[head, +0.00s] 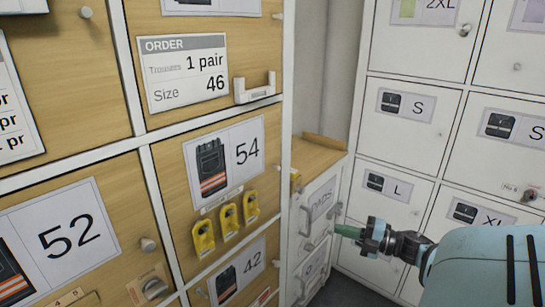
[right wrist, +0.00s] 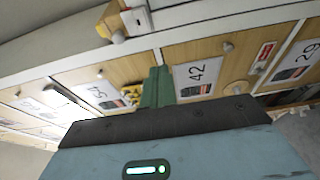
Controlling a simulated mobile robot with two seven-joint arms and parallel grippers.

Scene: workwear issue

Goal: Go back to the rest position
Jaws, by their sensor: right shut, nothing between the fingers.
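My right gripper (head: 345,231) reaches in from the right in the head view. Its green fingers are shut with nothing between them. They are in front of the narrow low white cabinet, near its drawer fronts and handles; I cannot tell whether they touch it. In the right wrist view the closed fingers (right wrist: 157,88) point toward the locker fronts, between the labels 54 and 42. My left gripper is not in view.
Wooden lockers (head: 265,210) with trouser labels and yellow tags stand at left. An order card (head: 186,72) reads 1 pair, size 46. A low wood-topped cabinet (head: 316,156) fills the corner. White lockers (head: 415,125) with size labels stand at right.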

